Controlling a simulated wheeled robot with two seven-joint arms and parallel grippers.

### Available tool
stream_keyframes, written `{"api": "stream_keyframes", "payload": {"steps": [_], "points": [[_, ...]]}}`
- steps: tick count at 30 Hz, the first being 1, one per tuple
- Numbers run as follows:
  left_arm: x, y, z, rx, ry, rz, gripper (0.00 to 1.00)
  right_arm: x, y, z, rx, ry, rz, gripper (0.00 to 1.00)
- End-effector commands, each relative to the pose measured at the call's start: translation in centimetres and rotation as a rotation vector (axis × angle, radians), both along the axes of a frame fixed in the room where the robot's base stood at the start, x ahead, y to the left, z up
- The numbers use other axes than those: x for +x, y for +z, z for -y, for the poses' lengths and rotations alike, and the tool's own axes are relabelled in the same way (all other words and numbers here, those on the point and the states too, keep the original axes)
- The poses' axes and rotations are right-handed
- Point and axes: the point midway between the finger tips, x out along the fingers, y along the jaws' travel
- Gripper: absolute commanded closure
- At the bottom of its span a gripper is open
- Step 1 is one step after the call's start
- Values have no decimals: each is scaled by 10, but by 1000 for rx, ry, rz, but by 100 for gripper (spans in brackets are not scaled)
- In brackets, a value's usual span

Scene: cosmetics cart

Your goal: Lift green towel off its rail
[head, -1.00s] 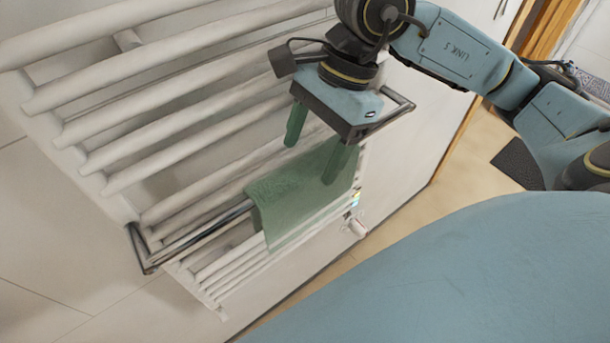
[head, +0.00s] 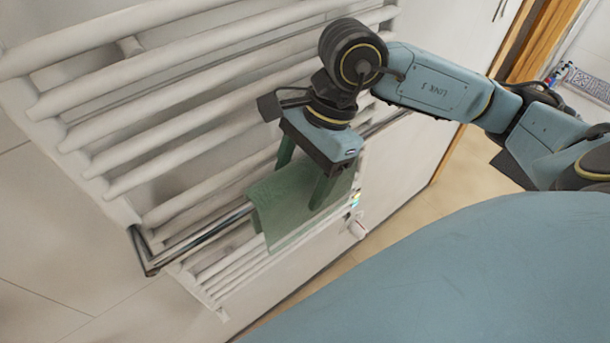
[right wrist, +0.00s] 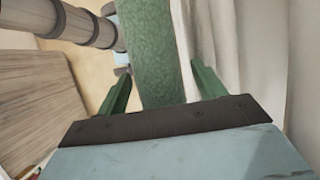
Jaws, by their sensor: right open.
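The green towel (head: 277,212) hangs folded over a metal rail (head: 200,234) in front of the white radiator. My right gripper (head: 302,183) is over the towel from above, with its two green fingers apart. In the head view one finger shows on the wall side and the other in front of the towel. In the right wrist view the towel (right wrist: 148,45) runs between the open fingers of the gripper (right wrist: 160,85), with gaps showing on both sides. My left gripper is not in view.
White radiator bars (head: 150,90) stand behind and above the rail. A small whitish valve knob (head: 357,229) is at the lower right of the radiator. The floor (head: 425,205) to the right is clear.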

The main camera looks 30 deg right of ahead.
Motion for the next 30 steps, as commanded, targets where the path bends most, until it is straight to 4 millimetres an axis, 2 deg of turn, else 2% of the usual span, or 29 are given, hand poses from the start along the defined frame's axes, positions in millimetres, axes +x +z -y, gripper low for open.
{"api": "stream_keyframes", "payload": {"steps": [24, 25, 30], "points": [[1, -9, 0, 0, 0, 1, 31, 0, -4, 0, 0, 0, 0, 31], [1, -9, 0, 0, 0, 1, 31, 0, -4, 0, 0, 0, 0, 32], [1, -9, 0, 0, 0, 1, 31, 0, -4, 0, 0, 0, 0, 54]]}}
